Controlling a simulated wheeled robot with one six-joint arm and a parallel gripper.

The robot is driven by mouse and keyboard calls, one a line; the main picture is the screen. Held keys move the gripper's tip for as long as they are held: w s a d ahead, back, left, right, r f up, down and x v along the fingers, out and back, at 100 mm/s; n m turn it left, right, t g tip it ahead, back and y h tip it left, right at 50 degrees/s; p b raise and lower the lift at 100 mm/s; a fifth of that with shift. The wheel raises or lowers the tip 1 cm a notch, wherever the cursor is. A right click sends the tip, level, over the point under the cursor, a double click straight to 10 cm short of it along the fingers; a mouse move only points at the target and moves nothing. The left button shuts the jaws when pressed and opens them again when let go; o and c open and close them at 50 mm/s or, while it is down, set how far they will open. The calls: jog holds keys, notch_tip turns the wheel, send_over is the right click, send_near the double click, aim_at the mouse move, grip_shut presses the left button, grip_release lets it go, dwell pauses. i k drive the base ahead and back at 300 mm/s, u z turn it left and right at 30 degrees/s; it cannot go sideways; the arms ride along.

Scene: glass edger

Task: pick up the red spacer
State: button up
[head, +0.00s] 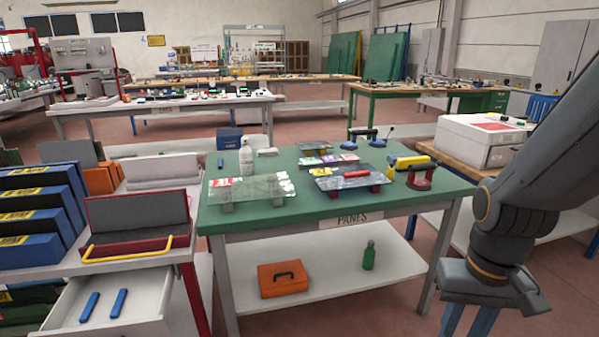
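A small red bar (357,174), which looks like the red spacer, lies on a dark glass sheet (330,183) on the green-topped table (310,212). My gripper (466,324) is at the lower right, in front of the table and well away from the red bar. Its two blue fingers point down and stand apart, with a gap between them. Their tips are cut off by the bottom edge of the picture, so anything between the tips is hidden.
Beside the bar stand a red clamp-like tool (421,176) and a yellow tool (409,162). A white bottle (246,157) and a clear glass sheet (263,187) are at left. An open drawer (150,295) holds blue bars. A white box (485,140) stands at right.

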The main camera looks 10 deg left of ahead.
aim_at(354, 174)
jog(key=u, duration=0.15)
jog(key=i, duration=0.2)
jog(key=u, duration=0.15)
jog(key=k, duration=0.55)
jog(key=u, duration=0.75)
jog(key=i, duration=1.4)
jog(key=z, duration=0.65)
jog(key=i, duration=1.15)
jog(key=z, duration=0.2)
